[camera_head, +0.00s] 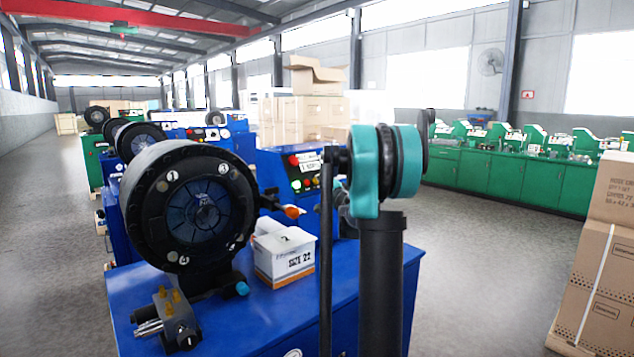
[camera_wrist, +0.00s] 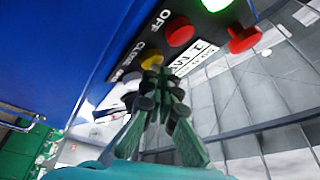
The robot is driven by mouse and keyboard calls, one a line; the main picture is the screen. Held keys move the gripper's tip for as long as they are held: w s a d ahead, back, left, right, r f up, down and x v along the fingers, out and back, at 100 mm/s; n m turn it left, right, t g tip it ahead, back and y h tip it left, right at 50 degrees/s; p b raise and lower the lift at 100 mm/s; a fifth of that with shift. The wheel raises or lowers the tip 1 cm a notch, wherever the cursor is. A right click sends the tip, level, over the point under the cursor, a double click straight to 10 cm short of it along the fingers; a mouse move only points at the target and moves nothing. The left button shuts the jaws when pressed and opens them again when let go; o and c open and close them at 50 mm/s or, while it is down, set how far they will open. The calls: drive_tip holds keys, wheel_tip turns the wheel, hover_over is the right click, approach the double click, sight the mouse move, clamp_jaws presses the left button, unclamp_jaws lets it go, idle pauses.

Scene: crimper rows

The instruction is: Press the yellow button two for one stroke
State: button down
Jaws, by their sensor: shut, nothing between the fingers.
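In the wrist view, a yellow button (camera_wrist: 152,62) sits on the control panel of the blue machine, near the word CLOSE. My gripper (camera_wrist: 161,88) is shut and empty, with its dark fingertips just below the button in the picture. The fingertips slightly overlap the button's lower edge; I cannot tell whether they touch it. In the head view, the panel (camera_head: 306,171) shows behind my arm, but I cannot make out the yellow button or my gripper there.
Red buttons (camera_wrist: 180,32) and (camera_wrist: 243,38) and a lit green light (camera_wrist: 216,4) are close by on the panel. The black crimper head (camera_head: 188,207) and a white carton (camera_head: 284,256) stand on the blue machine. Stacked boxes (camera_head: 608,255) are at right.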

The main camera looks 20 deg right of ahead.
drive_tip(key=shift+w+a+f, duration=0.1)
drive_tip(key=shift+w, duration=0.05)
idle(0.5)
drive_tip(key=shift+s+d+r, duration=0.3)
drive_tip(key=shift+s+r, duration=0.2)
drive_tip(key=shift+s, duration=0.2)
drive_tip(key=s+r, duration=0.1)
drive_tip(key=s+d+r, duration=0.1)
drive_tip(key=s, duration=0.1)
drive_tip(key=shift+s+d+r, duration=0.35)
drive_tip(key=shift+s+r, duration=0.05)
idle(0.7)
